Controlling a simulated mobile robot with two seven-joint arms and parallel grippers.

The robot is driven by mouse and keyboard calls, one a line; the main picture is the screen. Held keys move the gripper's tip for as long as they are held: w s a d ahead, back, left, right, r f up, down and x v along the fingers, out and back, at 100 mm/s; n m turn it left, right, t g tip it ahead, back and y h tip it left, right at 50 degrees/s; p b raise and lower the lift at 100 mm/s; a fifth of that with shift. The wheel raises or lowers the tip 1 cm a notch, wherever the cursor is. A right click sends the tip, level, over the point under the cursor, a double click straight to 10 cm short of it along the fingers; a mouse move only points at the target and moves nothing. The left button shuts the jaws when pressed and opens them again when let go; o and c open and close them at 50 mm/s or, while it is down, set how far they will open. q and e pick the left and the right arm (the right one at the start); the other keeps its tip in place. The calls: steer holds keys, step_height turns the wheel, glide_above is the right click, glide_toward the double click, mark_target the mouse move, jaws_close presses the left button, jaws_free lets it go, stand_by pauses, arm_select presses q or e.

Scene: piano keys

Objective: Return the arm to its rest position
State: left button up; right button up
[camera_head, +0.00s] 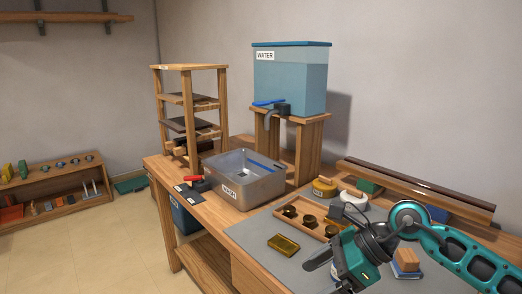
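My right arm (455,255), teal and black, comes in from the right edge over the workbench. Its gripper (332,272) hangs low over the grey mat at the front of the bench. One dark finger shows on its left side, but the fingertips are partly hidden or cut off at the bottom edge, so I cannot tell whether it is open or shut. I see nothing clearly held in it. My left arm and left gripper are not in view.
A wooden tray (318,231) with dark round pieces is behind. A metal wash basin (262,195), water tank (290,85) and wooden rack (190,68) stand farther back. An orange-and-blue block (407,261) sits near my arm.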

steer(key=s+a+r+m+t+y, duration=0.1)
steer(key=s+a+r+m+y, duration=0.2)
steer(key=a+r+y, duration=0.4)
step_height(320, 180, up, 6)
steer(key=w+d+m+t+y, duration=0.1)
steer(key=w+m+t, duration=0.1)
steer(key=m+t, duration=1.2)
steer(key=w+d+f+m+t+h, duration=0.1)
steer(key=d+f+m+h, duration=0.45)
steer(key=m, duration=0.55)
steer(key=d+f+m+t+h, duration=0.1)
steer(key=d+f+m+h, duration=0.2)
steer(key=d+m+h, duration=0.5)
steer(key=s+d+f+m+g+h, duration=0.2)
steer(key=s+f+m+g+h, duration=0.25)
steer(key=f+m, duration=0.4)
steer(key=s+f+m+g+y, duration=0.1)
steer(key=s+f+m+g, duration=0.3)
steer(key=s, duration=0.5)
steer(key=s+f+m+g, duration=0.2)
steer(key=s+f+g, duration=0.4)
steer(key=s, duration=0.4)
steer(key=w+a+f+t+y, duration=0.2)
steer(key=w+f+t, duration=0.5)
steer(key=f, duration=0.1)
steer(key=shift+w+f+n+p, duration=0.25)
steer(key=shift+w+n+p, duration=0.1)
steer(key=shift+w, duration=0.05)
steer(key=shift+t, duration=0.25)
